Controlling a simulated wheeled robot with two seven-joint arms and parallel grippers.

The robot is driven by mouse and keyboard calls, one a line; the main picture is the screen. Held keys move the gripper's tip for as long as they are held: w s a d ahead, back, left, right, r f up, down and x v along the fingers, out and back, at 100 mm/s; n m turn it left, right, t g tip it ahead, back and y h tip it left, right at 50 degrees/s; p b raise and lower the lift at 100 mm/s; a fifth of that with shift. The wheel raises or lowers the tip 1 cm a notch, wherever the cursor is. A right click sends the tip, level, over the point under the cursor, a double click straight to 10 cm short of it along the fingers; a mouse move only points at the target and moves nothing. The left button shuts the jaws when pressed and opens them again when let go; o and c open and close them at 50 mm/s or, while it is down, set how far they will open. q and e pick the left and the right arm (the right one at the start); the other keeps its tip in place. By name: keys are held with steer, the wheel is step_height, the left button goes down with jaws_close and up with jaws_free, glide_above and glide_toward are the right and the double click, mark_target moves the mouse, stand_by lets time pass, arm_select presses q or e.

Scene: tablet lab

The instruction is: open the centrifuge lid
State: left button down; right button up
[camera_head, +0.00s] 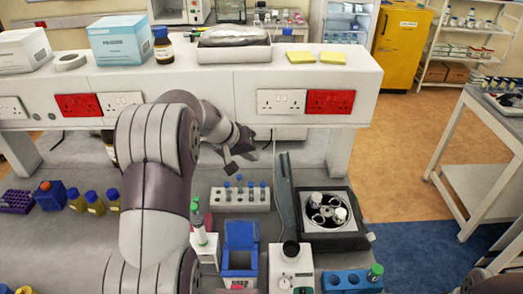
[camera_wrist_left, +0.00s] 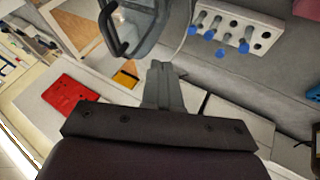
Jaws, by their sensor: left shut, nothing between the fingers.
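The centrifuge (camera_head: 358,238) stands on the bench right of the middle in the head view. Its round rotor chamber is exposed, with white-capped tubes in the rotor. Its lid (camera_head: 285,200) stands raised at the chamber's left side, seen nearly edge-on. In the left wrist view the grey lid (camera_wrist_left: 146,38) with a dark handle (camera_wrist_left: 110,32) shows beyond the fingers. My left gripper (camera_head: 231,168) is shut and empty, up and left of the lid and apart from it. Its closed fingers also show in the wrist view (camera_wrist_left: 161,75). My right gripper is not in view.
A white tube rack (camera_head: 240,206) lies left of the lid, below my left gripper. A blue box (camera_head: 240,236), a white device (camera_head: 291,270) and a blue rack (camera_head: 345,282) stand in front. A raised white shelf (camera_head: 210,85) with sockets runs behind.

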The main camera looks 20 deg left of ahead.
arm_select(q)
steer(key=d+p, duration=0.1)
steer(key=w+d, duration=0.1)
steer(key=d, duration=0.1)
steer(key=w+d+p, duration=0.1)
steer(key=shift+d+f+p, duration=0.3)
steer(key=shift+d, duration=0.1)
steer(key=r, duration=0.2)
glide_above(286, 171)
steer(key=shift+f, duration=0.1)
steer(key=w+d, duration=0.1)
steer(key=d, duration=0.1)
steer(key=w+d, duration=0.1)
steer(key=shift+w+d, duration=0.1)
steer(key=shift+d, duration=0.25)
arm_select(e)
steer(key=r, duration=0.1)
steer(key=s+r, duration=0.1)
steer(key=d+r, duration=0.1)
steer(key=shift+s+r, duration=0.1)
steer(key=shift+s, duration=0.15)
arm_select(q)
steer(key=shift+r, duration=0.2)
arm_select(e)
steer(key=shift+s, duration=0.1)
